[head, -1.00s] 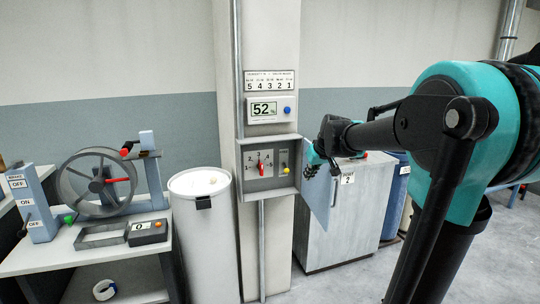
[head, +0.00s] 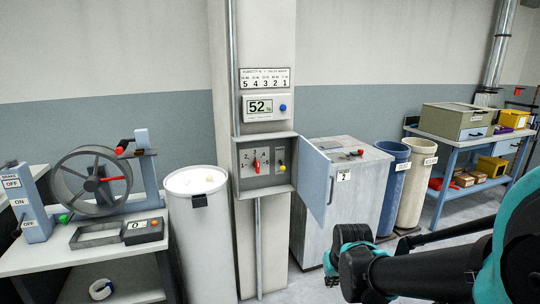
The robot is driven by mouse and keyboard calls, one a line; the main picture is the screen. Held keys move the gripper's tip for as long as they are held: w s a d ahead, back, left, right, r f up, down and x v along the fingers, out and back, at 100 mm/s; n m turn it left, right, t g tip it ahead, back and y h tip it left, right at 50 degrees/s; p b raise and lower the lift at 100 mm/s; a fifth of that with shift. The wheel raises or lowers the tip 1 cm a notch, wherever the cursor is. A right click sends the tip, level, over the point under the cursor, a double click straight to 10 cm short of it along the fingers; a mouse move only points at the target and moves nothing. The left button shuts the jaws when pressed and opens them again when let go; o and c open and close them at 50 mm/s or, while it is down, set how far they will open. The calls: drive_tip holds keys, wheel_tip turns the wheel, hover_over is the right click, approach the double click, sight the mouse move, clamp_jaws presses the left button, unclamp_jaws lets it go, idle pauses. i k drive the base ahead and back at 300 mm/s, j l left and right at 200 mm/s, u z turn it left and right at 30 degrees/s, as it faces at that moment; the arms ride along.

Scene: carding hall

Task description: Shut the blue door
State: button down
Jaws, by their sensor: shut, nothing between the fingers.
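The blue door (head: 315,180) is a light blue panel hinged on the right side of a grey wall box (head: 265,190) on the column. It stands open, swung out toward me and to the right. A small dark handle shows near its free edge. Inside the open box are a dial with a red pointer (head: 256,166) and a yellow-topped lever (head: 281,168). My gripper (head: 332,268) is at the lower right of the door, below it and apart from it in the picture. It is shut and empty; its fingertips are small and partly hidden by the wrist.
A grey cabinet (head: 352,205) marked 2 stands behind the door. Blue (head: 391,180) and cream (head: 416,195) bins and a blue workbench (head: 470,150) are to the right. A white drum (head: 205,240) and a table with a wheel (head: 95,182) are to the left.

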sight(314, 166)
drive_tip(key=i+l+u, duration=0.2)
drive_tip(key=l, duration=0.3)
drive_tip(key=l+u, duration=0.25)
drive_tip(key=l, duration=0.25)
drive_tip(key=l+u, duration=0.2)
drive_tip(key=l, duration=0.35)
drive_tip(key=i+l+u, duration=0.15)
drive_tip(key=l, duration=0.2)
drive_tip(key=i+l+u, duration=0.15)
drive_tip(key=l, duration=0.2)
drive_tip(key=i+l+u, duration=0.15)
drive_tip(key=l, duration=0.2)
drive_tip(key=i, duration=0.2)
